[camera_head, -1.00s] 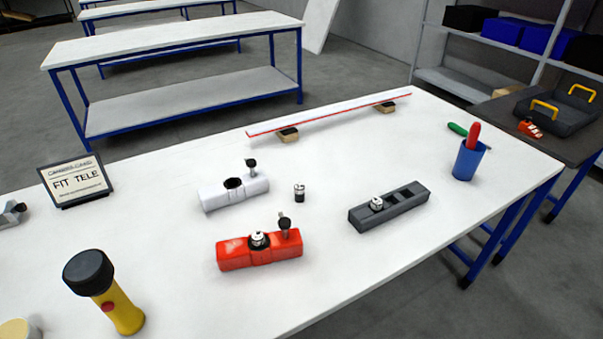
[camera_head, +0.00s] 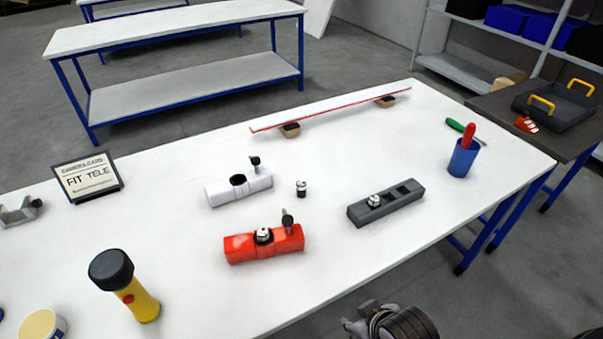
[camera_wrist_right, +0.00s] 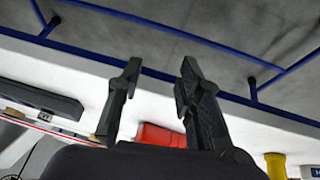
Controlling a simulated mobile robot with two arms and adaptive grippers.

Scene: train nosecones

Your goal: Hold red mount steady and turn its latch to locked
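The red mount (camera_head: 264,246) lies on the white table near its front edge. A silver and black round piece (camera_head: 263,236) sits in its middle. Its latch, a dark upright knob (camera_head: 287,220), stands at the right end; I cannot tell its lock state. In the right wrist view the red mount (camera_wrist_right: 160,135) shows behind my right gripper (camera_wrist_right: 160,68), whose two fingers are apart with nothing between them. In the head view part of my right arm or gripper (camera_head: 392,323) shows at the bottom, off the table's front edge. My left gripper is not in view.
A white mount (camera_head: 238,188), a small loose silver piece (camera_head: 301,188) and a dark grey block (camera_head: 386,203) surround the red mount. A blue cup (camera_head: 463,159) stands at the right. Table in front of the grey block is clear.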

